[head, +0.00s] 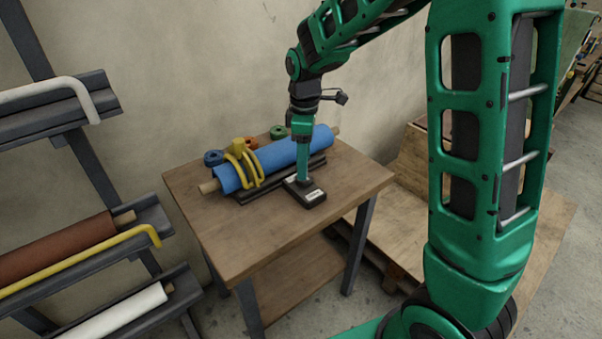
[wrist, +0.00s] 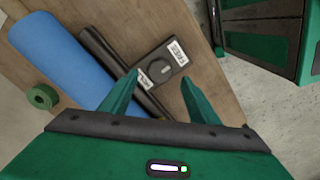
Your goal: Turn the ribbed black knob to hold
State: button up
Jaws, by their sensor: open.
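A black box (head: 312,197) lies on the wooden table, and it also shows in the wrist view (wrist: 180,70). On its top is a round dark knob (wrist: 159,72) with a light edge. Two white labels sit beside the knob, one at the upper right (wrist: 174,51) and one at the lower left (wrist: 145,79); their words are too small to read surely. My gripper (head: 304,180) points down over the box. In the wrist view its green fingers (wrist: 159,76) are open, apart on either side of the knob. I cannot tell the height left between them.
A blue roll (head: 275,159) with yellow straps (head: 243,168) lies in a dark cradle beside the box. Green tape (head: 278,131) and blue tape (head: 213,157) rest behind it. The table's front (head: 300,230) is bare. A rack of rolls (head: 60,250) stands left.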

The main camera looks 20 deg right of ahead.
jog(key=shift+f, duration=2.25)
jog(key=c, duration=1)
jog(key=shift+a, duration=0.25)
jog(key=shift+d, duration=0.15)
